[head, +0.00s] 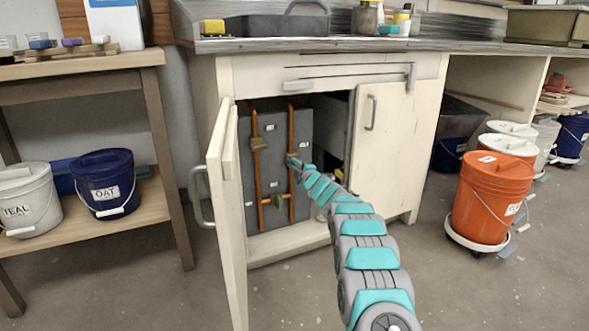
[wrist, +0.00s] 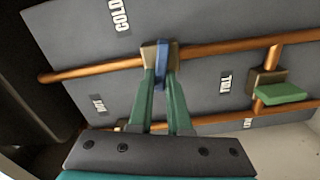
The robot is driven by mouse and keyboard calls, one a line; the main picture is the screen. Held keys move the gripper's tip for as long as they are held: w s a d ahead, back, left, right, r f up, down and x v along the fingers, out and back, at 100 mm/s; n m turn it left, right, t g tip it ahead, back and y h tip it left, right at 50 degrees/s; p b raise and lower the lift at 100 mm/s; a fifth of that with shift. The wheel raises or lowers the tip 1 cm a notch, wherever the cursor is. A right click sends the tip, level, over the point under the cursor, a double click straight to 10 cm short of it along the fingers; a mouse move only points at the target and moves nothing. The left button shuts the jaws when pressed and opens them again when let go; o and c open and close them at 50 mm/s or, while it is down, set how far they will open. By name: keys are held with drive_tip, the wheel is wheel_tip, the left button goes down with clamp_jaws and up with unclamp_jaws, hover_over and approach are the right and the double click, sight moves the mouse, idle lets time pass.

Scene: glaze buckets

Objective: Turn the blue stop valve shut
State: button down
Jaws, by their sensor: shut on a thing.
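The blue stop valve's handle (wrist: 161,64) shows in the wrist view on a brass body on a copper pipe. The handle looks narrow and lies across the pipe's line in that picture. My gripper (wrist: 161,72) has its two green fingers on either side of the handle, shut on it. In the head view my gripper (head: 293,161) reaches into the open cabinet at the right-hand copper pipe (head: 291,125). The valve is too small and covered to make out there.
A green-handled valve (wrist: 280,94) sits close by on a cross pipe. The grey back panel (wrist: 205,75) carries labels, one reading COLD. The cabinet's left door (head: 228,215) stands open; its right door (head: 380,140) looks closed. An orange bucket (head: 490,200) stands to the right.

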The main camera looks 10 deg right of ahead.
drive_tip(key=shift+f+n, duration=0.3)
drive_tip(key=shift+n, duration=1.1)
drive_tip(key=c, duration=0.9)
unclamp_jaws()
drive_tip(key=shift+o, duration=0.2)
drive_tip(key=v, duration=0.7)
drive_tip(key=shift+s, duration=0.35)
drive_tip(key=shift+r, duration=0.15)
